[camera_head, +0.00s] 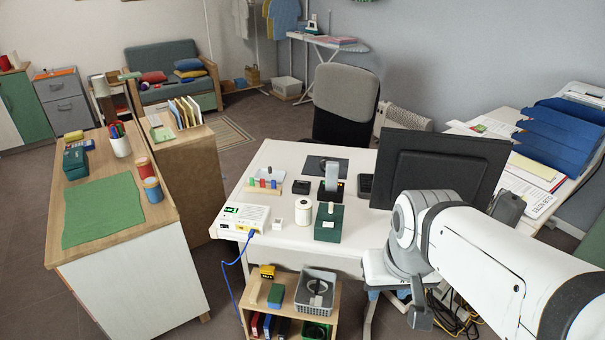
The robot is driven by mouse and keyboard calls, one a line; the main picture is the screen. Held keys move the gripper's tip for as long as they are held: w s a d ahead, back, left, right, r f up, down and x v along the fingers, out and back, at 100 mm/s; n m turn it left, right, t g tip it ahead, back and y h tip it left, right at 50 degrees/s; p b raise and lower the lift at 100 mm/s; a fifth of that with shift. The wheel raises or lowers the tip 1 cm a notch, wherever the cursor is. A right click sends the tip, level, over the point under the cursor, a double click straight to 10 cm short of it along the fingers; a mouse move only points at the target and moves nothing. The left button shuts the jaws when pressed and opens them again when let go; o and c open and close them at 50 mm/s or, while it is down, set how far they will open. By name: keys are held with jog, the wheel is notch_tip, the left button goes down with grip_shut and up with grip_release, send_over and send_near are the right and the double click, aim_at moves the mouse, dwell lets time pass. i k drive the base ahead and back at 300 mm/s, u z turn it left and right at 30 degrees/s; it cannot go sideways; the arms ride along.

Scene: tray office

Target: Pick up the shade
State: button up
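I cannot tell for certain which object is the shade. A small white cylinder (304,211) stands upright on the white desk (266,160), left of a dark green box (328,223). Behind them, a grey upright piece (331,174) stands on a black base. My arm comes in from the right, in front of the monitor. A grey end part, probably my gripper (420,316), hangs below the arm near the bottom edge, right of and apart from the desk items. Its fingers are not clear, and I see nothing held in it.
A black monitor (440,165) stands on the desk's right. A white box (243,219) with a blue cable lies at the left front corner. A low wooden shelf (258,292) stands below the desk front. A wooden counter (160,215) is at left, with floor between.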

aim_at(304, 206)
jog(key=i, duration=1)
